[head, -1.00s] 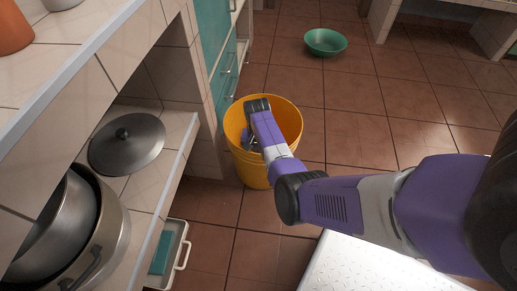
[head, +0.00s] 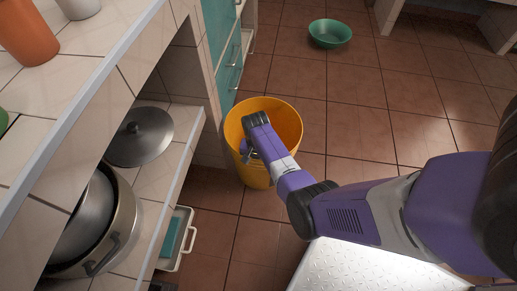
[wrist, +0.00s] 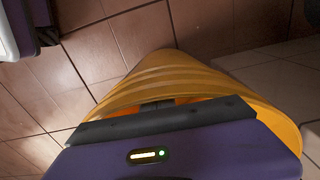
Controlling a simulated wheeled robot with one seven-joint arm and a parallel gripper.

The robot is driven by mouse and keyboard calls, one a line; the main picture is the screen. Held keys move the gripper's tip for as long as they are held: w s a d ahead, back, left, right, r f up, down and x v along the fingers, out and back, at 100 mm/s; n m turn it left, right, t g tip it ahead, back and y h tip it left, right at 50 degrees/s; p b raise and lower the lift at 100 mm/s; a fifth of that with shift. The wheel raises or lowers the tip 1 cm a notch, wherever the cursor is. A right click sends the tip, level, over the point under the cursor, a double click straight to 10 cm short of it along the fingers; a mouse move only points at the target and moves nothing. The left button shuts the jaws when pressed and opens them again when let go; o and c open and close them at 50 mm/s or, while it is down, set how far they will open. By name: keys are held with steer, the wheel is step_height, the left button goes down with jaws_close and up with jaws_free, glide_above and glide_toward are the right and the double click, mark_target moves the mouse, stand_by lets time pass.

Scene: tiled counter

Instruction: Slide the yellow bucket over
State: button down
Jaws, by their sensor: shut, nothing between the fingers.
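The yellow bucket (head: 287,122) stands upright on the tiled floor, close to the cabinet end, in the middle of the head view. My gripper (head: 248,156) is shut and empty, and overlaps the bucket's near left side in the head view. In the wrist view the bucket (wrist: 180,72) fills the area just beyond my gripper (wrist: 157,103), with its ribbed yellow wall showing. The fingertips are mostly hidden behind the gripper body, and I cannot tell whether they touch the bucket wall.
A counter and shelf hold a pot (head: 125,215) and a grey lid (head: 140,137) on the left. A small white tray (head: 187,240) sits low beside them. A green bowl (head: 330,33) lies on the floor farther back. The floor right of the bucket is clear.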

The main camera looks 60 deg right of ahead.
steer(key=s+a+p, duration=0.3)
steer(key=a+p, duration=0.1)
steer(key=a, duration=0.5)
steer(key=s+a+p, duration=0.4)
steer(key=a, duration=0.6)
steer(key=s+a+p, duration=0.3)
steer(key=a+p, duration=0.1)
steer(key=a, duration=0.6)
steer(key=shift+s+p, duration=0.35)
steer(key=shift+s, duration=0.05)
steer(key=shift+d, duration=0.1)
steer(key=w+d+r+p, duration=0.1)
steer(key=d+r+p, duration=0.2)
steer(key=r, duration=0.7)
steer(key=shift+w+d+p, duration=0.2)
steer(key=shift+d+p, duration=0.15)
steer(key=shift+p, duration=0.4)
